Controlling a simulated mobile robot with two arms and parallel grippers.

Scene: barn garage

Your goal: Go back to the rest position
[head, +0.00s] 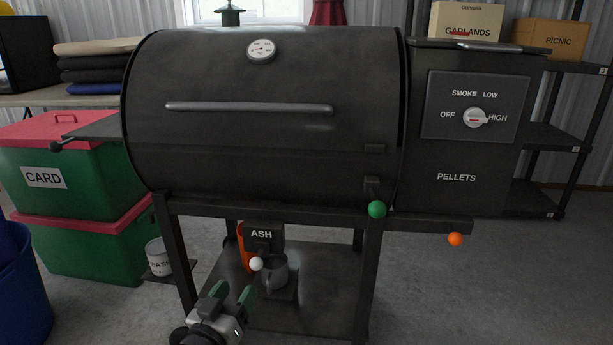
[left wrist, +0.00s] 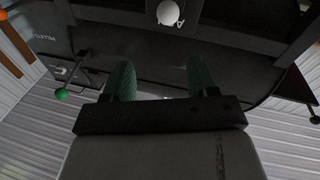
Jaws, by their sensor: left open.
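My left gripper (head: 231,290) is low in front of the smoker (head: 250,140), near its lower shelf. Its two green fingers are apart with nothing between them. In the left wrist view the open gripper (left wrist: 161,78) points up at the smoker's dark underside. The black ASH box (head: 264,234) hangs under the smoker, beyond the fingers. A white ball (head: 257,264) shows just below its label, and in the left wrist view the white ball (left wrist: 168,13) is beyond the fingertips, apart from them. My right gripper is not in view.
A grey cup (head: 273,272) stands below the ASH box. A smoker leg (head: 178,250) is left of my gripper, with a white can (head: 158,256) beyond. Green bins (head: 90,245) stand at left. A green ball (head: 377,209) and an orange ball (head: 455,240) are at right. Floor at front right is clear.

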